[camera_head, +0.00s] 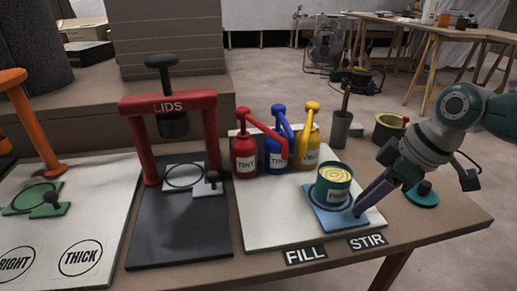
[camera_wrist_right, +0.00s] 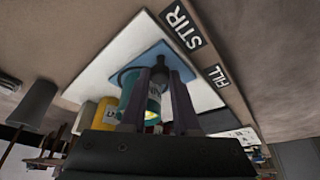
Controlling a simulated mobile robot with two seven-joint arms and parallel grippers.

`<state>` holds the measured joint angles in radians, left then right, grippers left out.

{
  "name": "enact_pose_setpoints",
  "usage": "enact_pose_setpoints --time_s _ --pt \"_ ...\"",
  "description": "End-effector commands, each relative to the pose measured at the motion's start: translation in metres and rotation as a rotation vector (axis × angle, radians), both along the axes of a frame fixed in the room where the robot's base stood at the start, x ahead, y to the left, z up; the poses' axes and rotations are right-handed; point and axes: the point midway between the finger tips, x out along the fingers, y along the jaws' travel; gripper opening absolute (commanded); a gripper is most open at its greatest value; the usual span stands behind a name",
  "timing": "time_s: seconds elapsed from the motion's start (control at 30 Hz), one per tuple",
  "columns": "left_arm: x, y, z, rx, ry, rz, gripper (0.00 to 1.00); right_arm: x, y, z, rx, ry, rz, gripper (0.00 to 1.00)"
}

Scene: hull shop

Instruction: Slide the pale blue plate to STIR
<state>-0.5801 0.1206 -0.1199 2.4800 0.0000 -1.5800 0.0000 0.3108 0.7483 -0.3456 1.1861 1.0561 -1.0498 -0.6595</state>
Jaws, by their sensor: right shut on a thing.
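The pale blue plate (camera_head: 322,217) lies flat on a white board, behind the gap between the FILL label (camera_head: 305,255) and the STIR label (camera_head: 367,241). A teal can (camera_head: 334,188) with yellow and white swirled contents stands upright on it. My right gripper (camera_head: 360,212) is at the plate's right front part. In the right wrist view its fingers (camera_wrist_right: 160,88) are shut around a dark knob (camera_wrist_right: 160,70) on the plate (camera_wrist_right: 150,52). The STIR label (camera_wrist_right: 182,25) shows close by. My left gripper is out of view.
Red (camera_head: 244,156), blue (camera_head: 276,153) and yellow (camera_head: 307,150) pump bottles stand behind the can. A red LIDS press (camera_head: 168,103) stands left of the white board (camera_head: 268,232). A grey cup with a stick (camera_head: 341,130) and a teal disc (camera_head: 422,196) are at the right.

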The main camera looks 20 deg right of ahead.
Motion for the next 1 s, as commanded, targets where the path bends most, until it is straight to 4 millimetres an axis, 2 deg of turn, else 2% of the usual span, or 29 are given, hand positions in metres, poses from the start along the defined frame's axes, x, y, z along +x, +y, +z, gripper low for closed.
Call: enact_pose_setpoints --time_s 0.03,0.1,0.2,0.53,0.57,0.6,0.8,1.0 --pt "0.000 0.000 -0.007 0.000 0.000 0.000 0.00 -0.004 -0.013 -0.005 -0.007 0.003 -0.003 0.00" --pt "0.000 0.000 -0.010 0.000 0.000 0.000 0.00 -0.006 -0.024 -0.004 -0.005 0.003 -0.002 0.00" --pt "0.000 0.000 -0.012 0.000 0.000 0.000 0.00 -0.009 -0.032 -0.002 -0.003 0.002 0.001 0.00" --pt "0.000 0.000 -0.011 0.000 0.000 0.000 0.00 -0.009 -0.035 -0.001 -0.005 0.002 0.001 0.00" --pt "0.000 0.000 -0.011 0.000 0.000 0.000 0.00 -0.009 -0.035 -0.001 -0.005 0.002 0.001 0.33" --pt "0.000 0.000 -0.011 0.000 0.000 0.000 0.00 -0.009 -0.035 -0.001 -0.005 0.002 0.001 0.37" --pt "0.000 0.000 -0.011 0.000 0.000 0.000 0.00 -0.009 -0.034 -0.001 -0.002 0.001 0.001 0.59" --pt "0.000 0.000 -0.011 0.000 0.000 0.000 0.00 -0.008 -0.033 0.000 -0.001 0.000 0.002 0.59"
